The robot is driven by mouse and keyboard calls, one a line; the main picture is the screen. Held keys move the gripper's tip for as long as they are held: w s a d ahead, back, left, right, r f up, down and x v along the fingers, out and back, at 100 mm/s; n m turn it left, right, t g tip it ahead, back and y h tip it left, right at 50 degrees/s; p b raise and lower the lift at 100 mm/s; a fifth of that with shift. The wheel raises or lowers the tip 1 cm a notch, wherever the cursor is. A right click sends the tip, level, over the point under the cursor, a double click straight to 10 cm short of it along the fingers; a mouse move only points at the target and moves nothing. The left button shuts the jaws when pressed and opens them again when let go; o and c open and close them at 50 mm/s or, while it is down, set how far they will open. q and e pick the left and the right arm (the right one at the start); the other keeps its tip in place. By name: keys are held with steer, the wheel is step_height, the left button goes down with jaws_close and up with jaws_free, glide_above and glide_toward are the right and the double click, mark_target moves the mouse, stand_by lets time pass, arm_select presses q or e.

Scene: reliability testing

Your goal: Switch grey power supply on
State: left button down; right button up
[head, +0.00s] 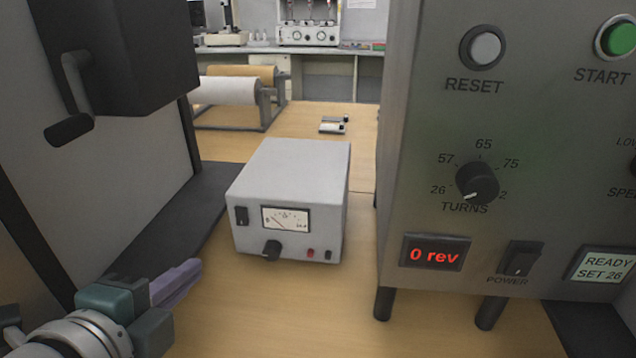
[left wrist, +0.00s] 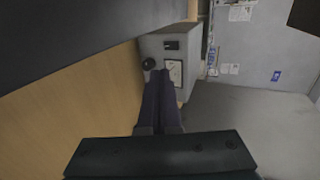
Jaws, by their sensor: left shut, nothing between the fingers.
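The grey power supply (head: 290,195) stands on the wooden table in the middle of the head view. Its front panel has a black rocker switch (head: 241,216) at the left, an analogue meter (head: 286,218), a black knob (head: 272,250) and small red and black terminals. My left gripper (head: 190,278) is shut and empty, in front of the supply and to its lower left. In the left wrist view the fingers (left wrist: 163,78) are together and point at the supply (left wrist: 158,45); they overlap part of its front. My right gripper is not in view.
A large grey machine (head: 505,150) with a TURNS dial and a "0 rev" display stands close on the right. A dark box with a crank handle (head: 72,100) is at the left. Paper rolls (head: 228,92) lie behind. The table in front of the supply is clear.

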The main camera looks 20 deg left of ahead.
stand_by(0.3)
arm_select(q)
steer(key=b, duration=0.3)
glide_toward(241, 216)
steer(key=w+f, duration=0.2)
steer(key=w+a+f, duration=0.1)
steer(key=w+f, duration=0.1)
steer(key=shift+w+f, duration=0.15)
steer(key=shift+w, duration=0.1)
steer(key=shift+w+a, duration=0.2)
steer(key=shift+w, duration=0.35)
steer(key=shift+w+f, duration=0.1)
steer(key=shift+f, duration=0.05)
steer(key=shift+w+r+p, duration=0.1)
steer(key=shift+r+p, duration=0.8)
